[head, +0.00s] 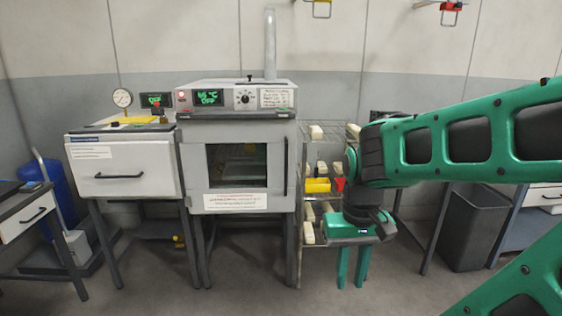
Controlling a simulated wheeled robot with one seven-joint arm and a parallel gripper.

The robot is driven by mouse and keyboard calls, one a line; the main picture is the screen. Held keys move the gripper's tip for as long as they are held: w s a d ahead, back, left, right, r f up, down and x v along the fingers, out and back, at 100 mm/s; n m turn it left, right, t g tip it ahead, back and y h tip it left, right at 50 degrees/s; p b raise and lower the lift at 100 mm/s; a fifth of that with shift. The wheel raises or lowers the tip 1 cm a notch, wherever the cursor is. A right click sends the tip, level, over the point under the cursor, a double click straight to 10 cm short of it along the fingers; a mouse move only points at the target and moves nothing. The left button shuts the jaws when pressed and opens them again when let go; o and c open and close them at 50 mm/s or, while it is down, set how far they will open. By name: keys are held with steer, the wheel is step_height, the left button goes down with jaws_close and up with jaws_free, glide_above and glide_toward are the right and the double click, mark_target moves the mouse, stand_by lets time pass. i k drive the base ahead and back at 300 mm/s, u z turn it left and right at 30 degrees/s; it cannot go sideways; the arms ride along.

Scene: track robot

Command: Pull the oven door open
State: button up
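The oven (236,98) is a white and grey cabinet on dark legs, left of centre in the head view. Its display and dial are on the top panel. The oven door (232,200) has a dark window and a label below it, and it looks shut. A dark upright door handle (286,166) runs along the door's right side. My gripper (353,278) hangs to the right of and lower than the handle, apart from it. Its two green fingers point down with a gap between them, and nothing shows between them.
A rack (312,130) with pale blocks and a yellow cylinder stands between the oven and my arm. A white drawer unit (125,168) with a gauge is left of the oven. A grey bin (474,228) is at right. Floor before the oven is clear.

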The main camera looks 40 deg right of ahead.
mark_target(192, 136)
steer(key=u, duration=0.05)
steer(key=i, duration=1)
steer(key=z, duration=0.05)
